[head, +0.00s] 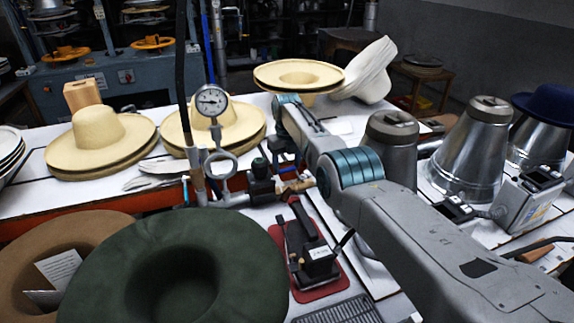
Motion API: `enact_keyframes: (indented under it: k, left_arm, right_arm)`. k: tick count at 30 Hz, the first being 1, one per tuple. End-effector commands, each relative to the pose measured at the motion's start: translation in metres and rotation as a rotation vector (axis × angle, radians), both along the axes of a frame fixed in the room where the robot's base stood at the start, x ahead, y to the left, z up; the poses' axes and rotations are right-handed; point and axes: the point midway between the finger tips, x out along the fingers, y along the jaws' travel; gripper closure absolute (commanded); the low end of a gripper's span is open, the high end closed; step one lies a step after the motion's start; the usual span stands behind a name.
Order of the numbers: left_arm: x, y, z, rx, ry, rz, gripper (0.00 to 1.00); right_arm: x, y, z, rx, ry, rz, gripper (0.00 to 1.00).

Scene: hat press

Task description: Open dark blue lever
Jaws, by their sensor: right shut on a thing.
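My right arm reaches in from the lower right, and its forearm extends over the work table. My right gripper (287,174) is small and partly hidden beside the valve fittings behind the gauge stand. It is shut on what looks like the dark blue lever (286,168), a small blue piece among the fittings. The lever's exact angle is too small to tell. A round pressure gauge (211,101) stands upright on a pipe just left of the fittings. My left gripper is not in view.
Straw hats (98,133) lie on the white table (30,208). A dark green hat (215,235) and a brown hat (28,245) fill the lower left. A black device on a red base (333,288) stands near the front. Metal hat forms (468,150) stand at the right.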

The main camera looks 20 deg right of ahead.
Motion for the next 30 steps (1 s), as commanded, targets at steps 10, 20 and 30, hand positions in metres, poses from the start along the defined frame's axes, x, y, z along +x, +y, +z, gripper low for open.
enact_keyframes:
  k: [10,20,30]
  left_arm:
    - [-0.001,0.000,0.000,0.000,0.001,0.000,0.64]
    - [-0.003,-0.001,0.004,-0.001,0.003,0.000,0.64]
    - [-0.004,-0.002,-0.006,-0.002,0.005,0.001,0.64]
  right_arm:
    - [0.001,0.000,0.001,0.001,-0.003,0.002,0.22]
    - [0.001,0.000,0.020,0.001,-0.004,0.002,0.22]
    - [0.001,0.000,0.085,0.000,-0.006,0.002,0.22]
